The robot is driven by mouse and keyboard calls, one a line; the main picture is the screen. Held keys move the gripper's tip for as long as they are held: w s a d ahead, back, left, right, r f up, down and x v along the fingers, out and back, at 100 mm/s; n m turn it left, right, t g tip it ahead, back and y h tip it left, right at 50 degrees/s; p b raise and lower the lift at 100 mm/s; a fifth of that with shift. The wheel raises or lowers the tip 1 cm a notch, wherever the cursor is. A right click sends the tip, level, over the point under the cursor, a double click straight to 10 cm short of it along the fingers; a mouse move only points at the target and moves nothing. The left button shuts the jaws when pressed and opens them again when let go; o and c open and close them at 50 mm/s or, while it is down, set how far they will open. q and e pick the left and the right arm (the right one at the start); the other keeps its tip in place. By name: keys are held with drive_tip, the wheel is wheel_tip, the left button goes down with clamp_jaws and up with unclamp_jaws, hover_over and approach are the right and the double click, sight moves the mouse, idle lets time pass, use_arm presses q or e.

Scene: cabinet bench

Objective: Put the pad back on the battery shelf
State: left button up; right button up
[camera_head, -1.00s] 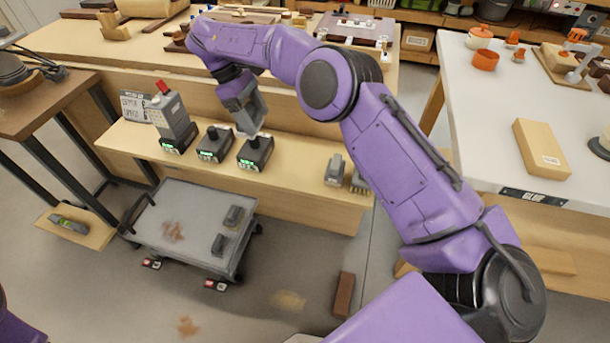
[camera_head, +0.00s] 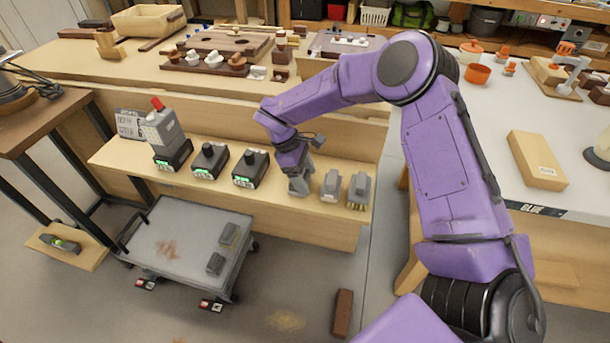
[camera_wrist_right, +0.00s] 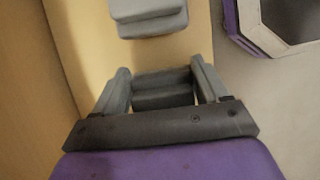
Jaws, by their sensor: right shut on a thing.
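The battery shelf (camera_head: 270,207) is a light wood ledge along the front of the bench. My right gripper (camera_head: 298,188) is low over it, between the rightmost charger and two grey blocks (camera_head: 331,186). In the right wrist view my right gripper (camera_wrist_right: 163,88) is shut on a grey block (camera_wrist_right: 163,98), which I take to be the pad. The shelf's wood is close below it, but I cannot tell if it touches. Another grey block (camera_wrist_right: 148,12) is just beyond the fingertips. My left gripper is not in view.
Three chargers (camera_head: 250,168) with green lights stand on the shelf's left part, the leftmost carrying a tall grey battery (camera_head: 160,130) with a red top. A grey cart (camera_head: 190,235) below holds two dark pads. A brown block (camera_head: 342,313) lies on the floor.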

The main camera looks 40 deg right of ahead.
drive_tip(key=shift+f, duration=0.15)
drive_tip(key=o, duration=1.1)
drive_tip(key=shift+r, duration=0.35)
drive_tip(key=v, duration=1.1)
drive_tip(key=shift+w+a+r, duration=0.15)
drive_tip(key=shift+a+r, duration=0.05)
drive_tip(key=shift+r, duration=0.15)
